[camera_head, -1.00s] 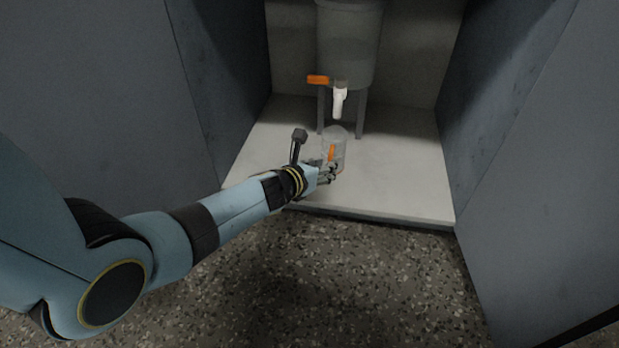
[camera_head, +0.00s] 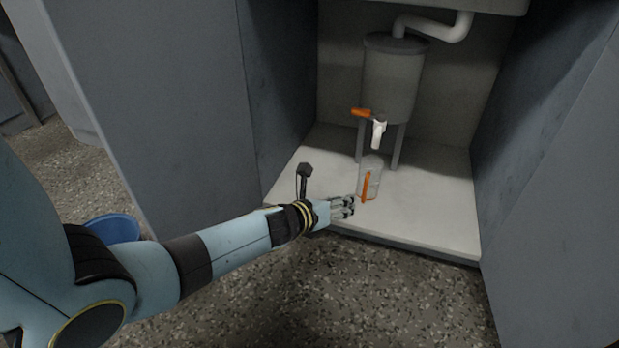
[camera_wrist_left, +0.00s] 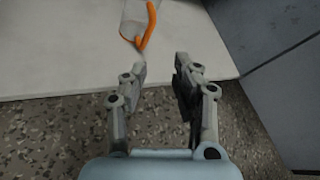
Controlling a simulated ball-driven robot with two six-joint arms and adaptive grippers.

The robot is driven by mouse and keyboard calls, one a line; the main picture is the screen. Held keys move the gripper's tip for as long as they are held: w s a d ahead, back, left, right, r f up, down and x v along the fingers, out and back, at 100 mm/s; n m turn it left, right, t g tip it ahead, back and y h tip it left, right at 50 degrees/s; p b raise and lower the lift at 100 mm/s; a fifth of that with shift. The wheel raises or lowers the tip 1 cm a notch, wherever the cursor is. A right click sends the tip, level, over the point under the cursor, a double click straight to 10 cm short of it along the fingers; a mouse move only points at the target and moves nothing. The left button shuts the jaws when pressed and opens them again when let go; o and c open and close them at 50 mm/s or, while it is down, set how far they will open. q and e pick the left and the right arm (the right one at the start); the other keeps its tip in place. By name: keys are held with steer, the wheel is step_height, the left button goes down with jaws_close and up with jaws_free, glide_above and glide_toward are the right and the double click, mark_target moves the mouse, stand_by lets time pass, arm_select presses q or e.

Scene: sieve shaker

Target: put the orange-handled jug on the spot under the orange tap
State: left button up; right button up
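The clear jug with an orange handle (camera_head: 367,186) stands upright on the pale cabinet floor, below the white spout of the orange tap (camera_head: 362,112). Its base and handle also show at the top of the left wrist view (camera_wrist_left: 143,26). The spot itself cannot be made out under the jug. My left gripper (camera_head: 352,205) is just in front and left of the handle, apart from it. In the left wrist view its two fingers (camera_wrist_left: 163,62) are spread with nothing between them. My right gripper is not in view.
A grey tank (camera_head: 390,85) on legs carries the tap, with a white pipe (camera_head: 440,30) above. Dark cabinet walls and doors flank the pale floor (camera_head: 430,215). A blue tub (camera_head: 112,229) stands on the speckled ground at left. The pale floor right of the jug is clear.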

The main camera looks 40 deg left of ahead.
arm_select(q)
steer(key=s+d+r+n+t, duration=0.1)
steer(key=s+r+n, duration=0.1)
steer(key=s+n, duration=0.3)
steer(key=s+d+r+n, duration=0.2)
steer(key=s+n, duration=0.2)
steer(key=s, duration=0.1)
steer(key=s+r+n+t, duration=0.3)
steer(key=s+r+n, duration=1.3)
steer(key=r+n, duration=0.4)
steer(key=shift+d+r+n+t+y, duration=0.25)
steer(key=shift+d+n+t+y, duration=0.1)
steer(key=shift+n, duration=0.75)
